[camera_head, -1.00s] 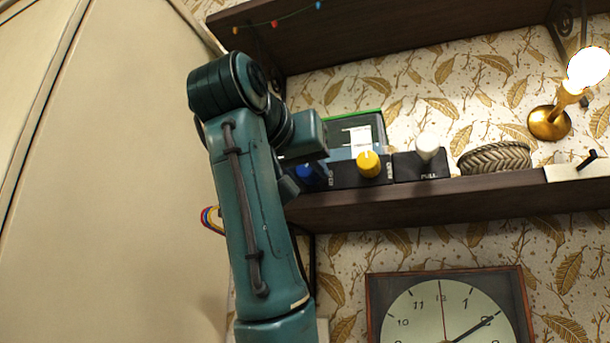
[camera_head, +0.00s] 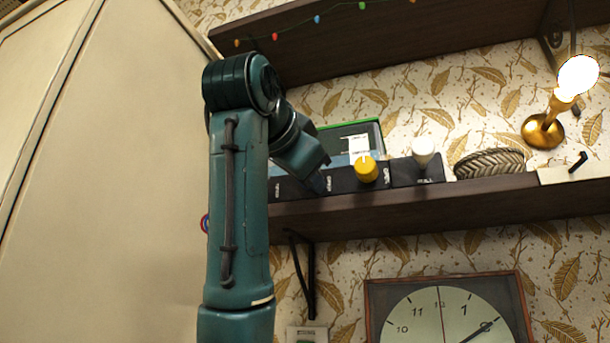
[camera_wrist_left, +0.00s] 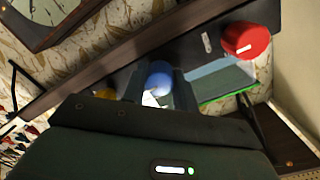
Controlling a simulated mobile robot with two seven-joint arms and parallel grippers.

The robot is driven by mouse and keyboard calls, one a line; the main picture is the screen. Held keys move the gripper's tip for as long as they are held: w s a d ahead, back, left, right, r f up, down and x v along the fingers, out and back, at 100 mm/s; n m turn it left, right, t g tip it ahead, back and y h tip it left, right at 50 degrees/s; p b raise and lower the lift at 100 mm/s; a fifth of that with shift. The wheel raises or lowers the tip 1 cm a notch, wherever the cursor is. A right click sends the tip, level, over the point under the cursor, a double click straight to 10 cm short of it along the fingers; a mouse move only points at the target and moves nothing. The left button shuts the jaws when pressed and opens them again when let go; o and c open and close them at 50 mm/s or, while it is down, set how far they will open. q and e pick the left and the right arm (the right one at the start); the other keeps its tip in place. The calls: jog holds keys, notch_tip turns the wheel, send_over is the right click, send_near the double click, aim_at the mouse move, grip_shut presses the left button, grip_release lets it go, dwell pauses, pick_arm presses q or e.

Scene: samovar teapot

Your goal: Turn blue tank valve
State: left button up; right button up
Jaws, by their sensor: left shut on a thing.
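The blue tank valve (camera_wrist_left: 158,74) is a round blue knob on a dark panel. It shows in the left wrist view between the two fingers of my left gripper (camera_wrist_left: 157,88), which is shut on it. In the head view my left gripper (camera_head: 318,181) reaches the dark control box (camera_head: 342,181) on the shelf from the left, tilted downward, and hides the blue knob. My right gripper is in neither view.
A yellow knob (camera_head: 366,170) and a white knob (camera_head: 423,150) stand right of my gripper. A red knob (camera_wrist_left: 246,40) shows in the wrist view. The shelf (camera_head: 420,208) also holds a woven basket (camera_head: 490,163) and a lit lamp (camera_head: 545,130). A clock (camera_head: 445,312) hangs below.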

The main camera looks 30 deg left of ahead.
pick_arm(q)
jog(key=shift+m, duration=0.5)
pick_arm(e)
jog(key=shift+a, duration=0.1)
pick_arm(q)
jog(key=o, duration=1)
jog(key=shift+c, duration=0.2)
jog(key=shift+s, duration=0.1)
jog(key=f+b+v, duration=0.1)
jog(key=b+v, duration=0.7)
jog(key=v, duration=0.5)
jog(key=shift+d+r+b, duration=0.15)
jog(key=shift+r+b, duration=0.15)
jog(key=shift+r, duration=0.2)
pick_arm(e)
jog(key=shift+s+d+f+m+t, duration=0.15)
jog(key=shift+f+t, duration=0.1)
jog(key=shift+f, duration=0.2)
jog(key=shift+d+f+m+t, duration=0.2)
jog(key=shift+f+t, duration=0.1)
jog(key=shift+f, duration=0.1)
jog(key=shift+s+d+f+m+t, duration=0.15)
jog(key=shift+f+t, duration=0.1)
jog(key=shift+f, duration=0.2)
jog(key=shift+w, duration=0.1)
